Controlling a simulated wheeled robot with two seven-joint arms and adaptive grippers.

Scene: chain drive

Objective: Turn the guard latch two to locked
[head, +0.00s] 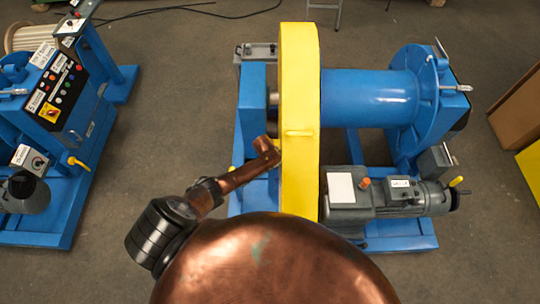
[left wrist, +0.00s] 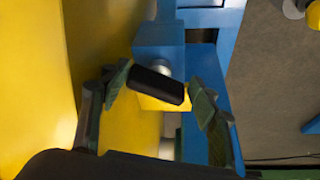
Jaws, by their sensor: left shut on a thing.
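In the left wrist view, a black bar-shaped handle (left wrist: 157,86), which looks like a guard latch, sits in front of a small yellow block (left wrist: 160,104) beside the yellow guard (left wrist: 110,40). My left gripper (left wrist: 160,76) is shut on this black handle, with one finger at each end of it. The handle lies slightly tilted across the picture. In the head view the tall yellow guard (head: 300,185) stands upright on the blue machine, and my copper arm reaches its left side. The gripper and latch are hidden there. My right gripper is not in view.
A blue drum (head: 368,97) and a grey motor (head: 350,200) sit right of the guard. A control panel (head: 58,92) on another blue machine stands at the left. Grey floor (head: 170,95) lies open between the machines. A brown box (head: 518,108) is at the right edge.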

